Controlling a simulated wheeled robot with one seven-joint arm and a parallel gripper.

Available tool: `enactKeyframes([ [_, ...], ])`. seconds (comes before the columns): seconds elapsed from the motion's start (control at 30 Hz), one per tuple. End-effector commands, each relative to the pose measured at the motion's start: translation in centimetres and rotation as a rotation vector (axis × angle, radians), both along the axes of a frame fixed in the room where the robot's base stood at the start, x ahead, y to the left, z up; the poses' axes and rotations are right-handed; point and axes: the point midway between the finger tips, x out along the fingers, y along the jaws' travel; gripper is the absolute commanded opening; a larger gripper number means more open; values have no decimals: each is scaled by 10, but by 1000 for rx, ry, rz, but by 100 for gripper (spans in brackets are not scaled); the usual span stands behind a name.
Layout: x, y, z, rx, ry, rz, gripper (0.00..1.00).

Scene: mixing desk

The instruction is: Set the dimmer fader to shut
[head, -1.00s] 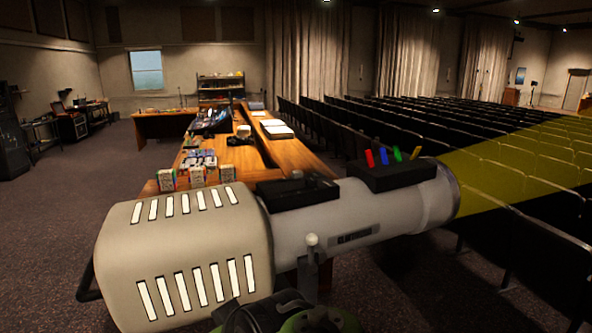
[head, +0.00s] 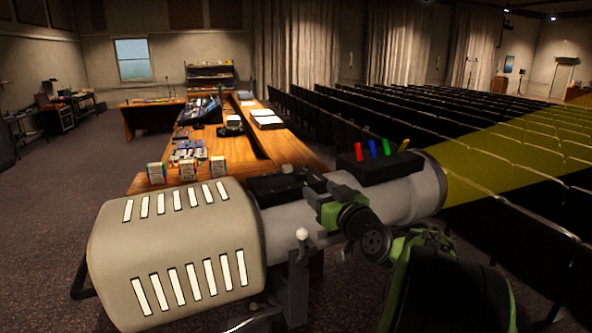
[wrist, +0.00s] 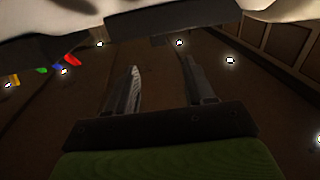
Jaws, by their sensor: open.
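A large spotlight (head: 170,255) with a pale vented housing and grey barrel fills the front of the head view. A black control box (head: 287,187) with a small raised part sits on top of the barrel. I cannot tell for sure which part is the dimmer fader. My gripper (head: 340,190) is at the barrel's near side, just right of this box, and covers part of the barrel. In the wrist view my gripper (wrist: 160,70) is open, with nothing between its fingers. The spotlight's pale body (wrist: 100,18) spans the top there. Contact is unclear.
A second black box (head: 380,168) with red, blue, green and yellow levers stands farther along the barrel. A stand bracket (head: 299,265) with a pale knob is below. A wooden desk (head: 145,184) with equipment lies behind, and seat rows (head: 450,150) at right.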

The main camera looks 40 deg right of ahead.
Motion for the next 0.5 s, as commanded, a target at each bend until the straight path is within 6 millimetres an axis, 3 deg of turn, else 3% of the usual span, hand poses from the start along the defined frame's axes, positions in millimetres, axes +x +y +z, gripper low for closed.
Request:
enactKeyframes([
  [0.3,78,-27,7,5,0,5,53],
  [0.5,113,-42,6,3,1,3,53],
])
